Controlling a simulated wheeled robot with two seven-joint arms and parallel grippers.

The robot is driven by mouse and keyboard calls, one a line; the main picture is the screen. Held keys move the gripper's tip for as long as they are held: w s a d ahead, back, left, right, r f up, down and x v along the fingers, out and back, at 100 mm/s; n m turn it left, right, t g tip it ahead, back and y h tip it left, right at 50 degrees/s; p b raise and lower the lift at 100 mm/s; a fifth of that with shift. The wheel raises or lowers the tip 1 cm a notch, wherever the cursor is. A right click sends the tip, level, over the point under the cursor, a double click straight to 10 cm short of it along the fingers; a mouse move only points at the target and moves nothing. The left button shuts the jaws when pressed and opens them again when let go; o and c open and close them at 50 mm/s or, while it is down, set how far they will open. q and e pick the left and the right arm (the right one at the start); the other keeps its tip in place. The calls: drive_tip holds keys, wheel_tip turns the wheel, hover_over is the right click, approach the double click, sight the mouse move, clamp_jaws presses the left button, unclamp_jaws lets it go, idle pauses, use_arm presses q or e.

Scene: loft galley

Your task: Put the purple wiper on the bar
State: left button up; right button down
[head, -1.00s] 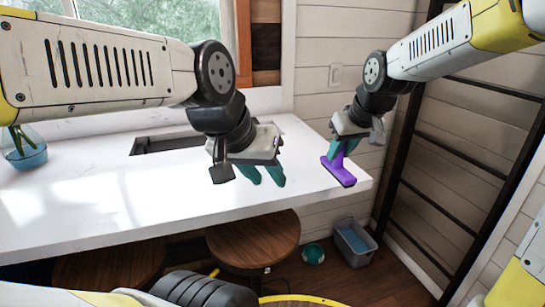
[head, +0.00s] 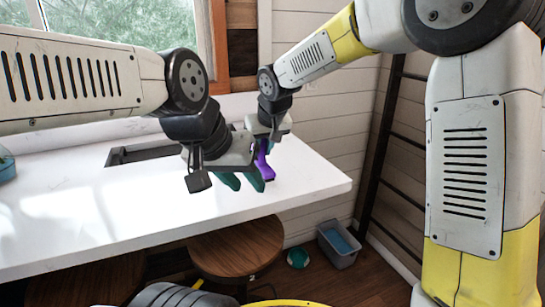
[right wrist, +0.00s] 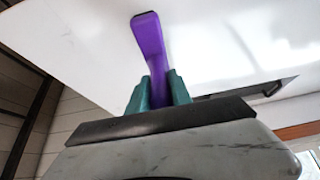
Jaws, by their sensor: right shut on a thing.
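The purple wiper (head: 265,169) is held by my right gripper (head: 263,146), over the white bar top (head: 320,182). In the right wrist view its purple handle (right wrist: 148,38) stands out between the two teal fingers (right wrist: 158,92), which are shut on it. I cannot tell whether the wiper touches the bar top. My left gripper (head: 245,182) is in front of the right one in the head view and partly hides it and the wiper. Its two teal fingers are a little apart, with nothing seen between them, above the bar top.
A dark recessed sink (head: 140,152) lies behind the left gripper. A blue vase (head: 6,165) is at the far left. Wooden stools (head: 237,247) stand under the bar. A grey bucket (head: 338,245) and a teal ball (head: 298,258) are on the floor. The bar's right end is clear.

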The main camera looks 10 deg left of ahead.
sight(264, 154)
drive_tip(key=shift+d+f, duration=0.15)
drive_tip(key=shift+f, duration=1.3)
drive_tip(key=shift+f, duration=0.1)
drive_tip(key=c, duration=1.2)
unclamp_jaws()
drive_tip(key=shift+o, duration=0.2)
drive_tip(key=v, duration=1.2)
drive_tip(key=s+d+r+m, duration=0.1)
drive_tip(key=s+d, duration=0.2)
drive_tip(key=d, duration=0.5)
drive_tip(key=s+d+r+m, duration=0.1)
drive_tip(key=s+d+m, duration=0.15)
drive_tip(key=d, duration=0.55)
drive_tip(key=s+d+f+m+t+h, duration=0.1)
drive_tip(key=s+d+f, duration=0.3)
drive_tip(key=s+d, duration=0.7)
drive_tip(key=s+m, duration=0.1)
drive_tip(key=s, duration=0.1)
drive_tip(key=shift+s+f, duration=0.35)
